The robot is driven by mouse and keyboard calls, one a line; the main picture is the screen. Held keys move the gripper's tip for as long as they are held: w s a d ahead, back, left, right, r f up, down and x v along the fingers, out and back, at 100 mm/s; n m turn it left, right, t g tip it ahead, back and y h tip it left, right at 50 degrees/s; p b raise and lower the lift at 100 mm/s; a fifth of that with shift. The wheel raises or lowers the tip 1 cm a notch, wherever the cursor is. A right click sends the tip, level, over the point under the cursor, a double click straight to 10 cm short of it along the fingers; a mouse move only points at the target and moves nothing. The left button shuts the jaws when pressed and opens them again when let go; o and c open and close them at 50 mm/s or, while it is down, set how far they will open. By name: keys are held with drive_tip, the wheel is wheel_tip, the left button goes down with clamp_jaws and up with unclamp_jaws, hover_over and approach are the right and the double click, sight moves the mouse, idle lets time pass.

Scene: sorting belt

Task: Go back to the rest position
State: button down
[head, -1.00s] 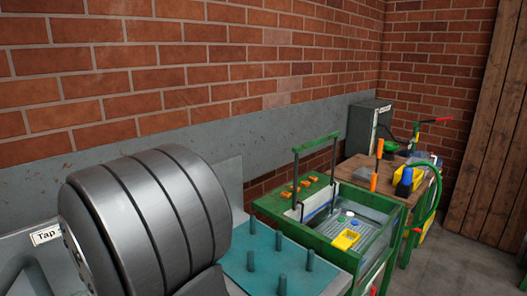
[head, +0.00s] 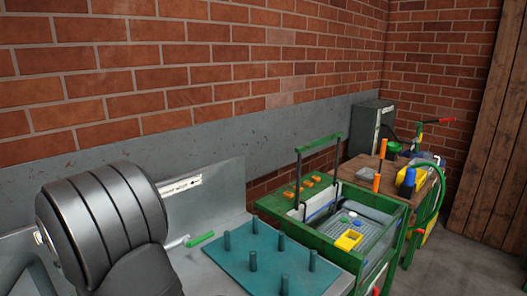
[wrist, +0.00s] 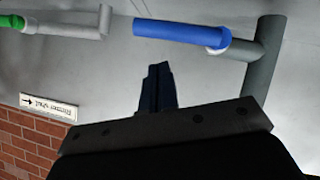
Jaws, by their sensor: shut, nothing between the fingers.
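My gripper (wrist: 157,88) shows in the wrist view, with its dark fingers together and nothing between them. Beyond the fingertips is a pale grey surface, with a blue-handled pipe fitting (wrist: 180,28) at the top. The fingers appear apart from the fitting. In the head view my grey arm fills the lower left and the gripper does not show. No marked rest position is visible.
In the head view, a green handle (head: 200,239) is right of my arm, beside a teal peg board (head: 268,262). Right of that stands a green-framed wash bench (head: 322,238) with a yellow box (head: 349,240). A wooden table (head: 362,168) is behind. A label (wrist: 48,107) shows in the wrist view.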

drive_tip(key=s+a+r+n+t+h, duration=0.1)
drive_tip(key=s+a+n+t+h, duration=0.2)
drive_tip(key=s+a+n+t, duration=0.1)
drive_tip(key=shift+s+a+r+n+t, duration=0.4)
drive_tip(key=shift+a+n+t, duration=0.35)
drive_tip(key=shift+n, duration=0.45)
